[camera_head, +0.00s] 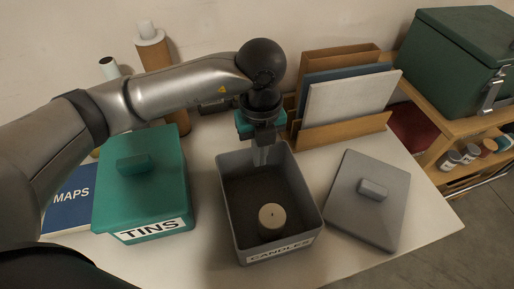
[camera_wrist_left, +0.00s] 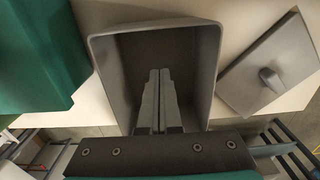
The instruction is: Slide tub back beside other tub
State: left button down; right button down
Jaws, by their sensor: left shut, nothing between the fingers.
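The open grey tub (camera_head: 229,200) labelled CANDLES stands on the pale table, with one tan candle (camera_head: 272,220) inside near its front. The closed green tub (camera_head: 150,199) labelled TINS stands to its left, a gap apart. My left gripper (camera_head: 261,160) is shut and empty, pointing down at the grey tub's back end. In the left wrist view its fingers (camera_wrist_left: 159,90) lie together over the grey tub (camera_wrist_left: 214,60); I cannot tell whether they touch its wall. The green tub also shows there (camera_wrist_left: 35,55). The candle is not visible in that view. My right gripper is not in view.
A grey lid (camera_head: 371,210) with a handle lies right of the grey tub. A wooden rack (camera_head: 345,131) with folders stands behind. Cardboard tubes (camera_head: 155,55) stand at the back left, and a blue MAPS item (camera_head: 70,200) lies left of the green tub.

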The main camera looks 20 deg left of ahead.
pick_arm(q)
jog(key=b, duration=0.2)
send_over(259, 195)
notch_tip(259, 195, down, 9)
jog(key=shift+r, duration=0.1)
jog(key=w, duration=0.1)
jog(key=w+a, duration=0.1)
jog(key=shift+w+a+f, duration=0.25)
jog(key=shift+w+a, duration=0.45)
jog(key=shift+w, duration=0.1)
